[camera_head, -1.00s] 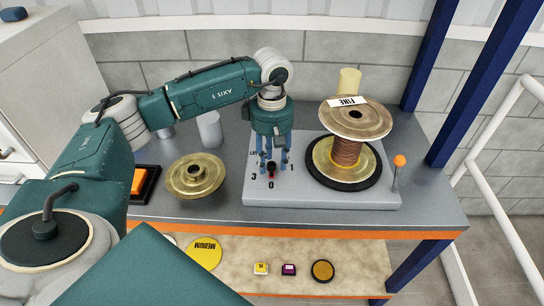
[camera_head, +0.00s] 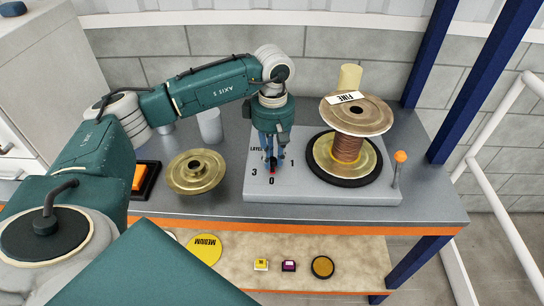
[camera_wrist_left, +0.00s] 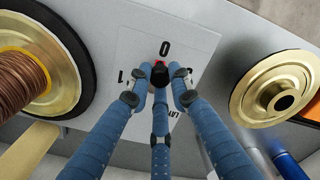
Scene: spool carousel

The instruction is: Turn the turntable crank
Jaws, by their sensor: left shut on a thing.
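The turntable unit is a grey box (camera_head: 330,196) on the bench. A spool of copper wire (camera_head: 347,149) with a white FINE label stands upright on its black-edged platter. A post with an orange ball top (camera_head: 400,157), perhaps the crank, rises at the box's right end. A dial marked 0, 1 and 3 is on the left part. My left gripper (camera_head: 271,166) points down over the dial, its blue fingers shut on a small black knob (camera_wrist_left: 181,73). A red mark (camera_wrist_left: 162,62) by the knob faces 0. The fingers partly hide knob and dial. My right gripper is not in view.
An empty brass spool (camera_head: 196,172) lies left of the box, with an orange button (camera_head: 139,178) on a black base beyond it. A grey cup (camera_head: 209,127) stands behind. The lower shelf (camera_head: 350,275) holds a yellow MEDIUM disc (camera_head: 204,249) and small items.

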